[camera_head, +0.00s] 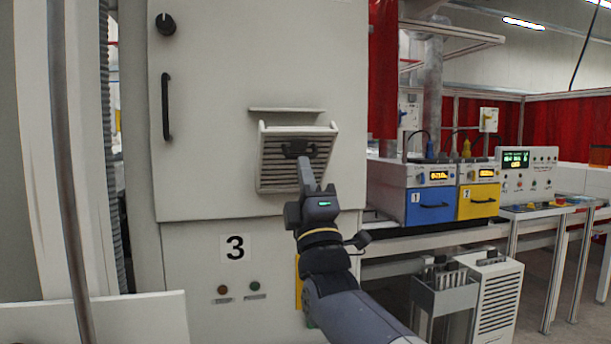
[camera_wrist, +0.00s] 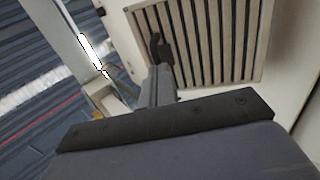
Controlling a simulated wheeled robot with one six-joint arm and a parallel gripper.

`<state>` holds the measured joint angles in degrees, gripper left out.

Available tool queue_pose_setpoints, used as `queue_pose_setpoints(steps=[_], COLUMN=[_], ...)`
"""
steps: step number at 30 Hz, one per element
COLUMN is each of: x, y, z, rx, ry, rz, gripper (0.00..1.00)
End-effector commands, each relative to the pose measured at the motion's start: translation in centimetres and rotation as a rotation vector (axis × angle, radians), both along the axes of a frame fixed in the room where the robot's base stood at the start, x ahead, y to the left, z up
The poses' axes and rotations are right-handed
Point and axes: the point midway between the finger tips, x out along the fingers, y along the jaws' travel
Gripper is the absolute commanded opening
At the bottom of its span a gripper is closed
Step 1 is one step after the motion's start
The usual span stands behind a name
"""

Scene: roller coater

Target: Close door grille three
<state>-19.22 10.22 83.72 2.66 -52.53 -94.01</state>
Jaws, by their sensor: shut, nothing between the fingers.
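The door grille (camera_head: 290,172) of cabinet three is a slatted panel with a black handle (camera_head: 299,149) near its top. It stands tilted out from the white door (camera_head: 215,110), with its top edge away from the door under a narrow ledge. My gripper (camera_head: 304,162) is shut and empty, in front of the grille just below the handle. In the wrist view the grille slats (camera_wrist: 205,40) fill the upper right, and the dark handle (camera_wrist: 160,46) is close to my fingertips. I cannot tell whether the fingers touch the grille or handle.
A label "3" (camera_head: 235,248) and two small buttons are below the door. A long black door handle (camera_head: 166,107) is at its left. To the right are a bench with a blue box (camera_head: 428,205) and a yellow box (camera_head: 478,201), and a grey bin (camera_head: 443,297) beneath.

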Motion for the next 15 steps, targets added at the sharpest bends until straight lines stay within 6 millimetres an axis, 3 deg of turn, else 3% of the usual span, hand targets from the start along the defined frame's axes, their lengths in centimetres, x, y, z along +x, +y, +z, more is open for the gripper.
queue_pose_setpoints(steps=[15], x=[1.7], y=[0.5], z=[3.7], rx=[-0.069], ry=[0.239], rz=[0.0], gripper=[0.0])
